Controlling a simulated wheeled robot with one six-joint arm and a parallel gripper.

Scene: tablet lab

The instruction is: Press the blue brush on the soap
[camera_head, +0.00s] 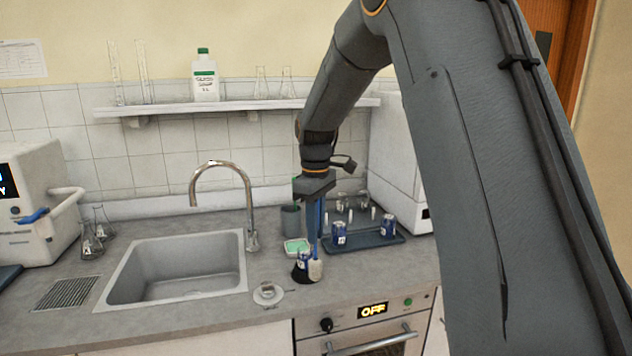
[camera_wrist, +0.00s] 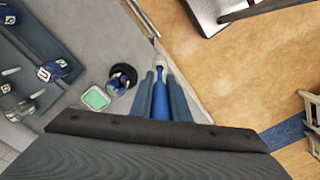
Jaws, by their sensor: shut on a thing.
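My gripper (camera_head: 314,232) points down over the counter and is shut on the blue brush (camera_wrist: 161,101). The brush's blue handle lies between the two fingers in the wrist view. Its pale bristle end (camera_head: 315,270) points down, near the counter's front. The soap (camera_head: 296,246) is a green block in a small white dish, left of and behind the bristle end in the head view. It also shows in the wrist view (camera_wrist: 95,98), left of the fingers, clear of the brush. Whether the bristles touch the counter cannot be told.
A blue-labelled flask (camera_head: 301,268) with a dark base stands close beside the brush head. A dark tray (camera_head: 372,241) with blue-labelled containers lies to the right. A grey cup (camera_head: 290,221) stands behind the soap. The sink (camera_head: 178,270) and tap (camera_head: 250,205) are left.

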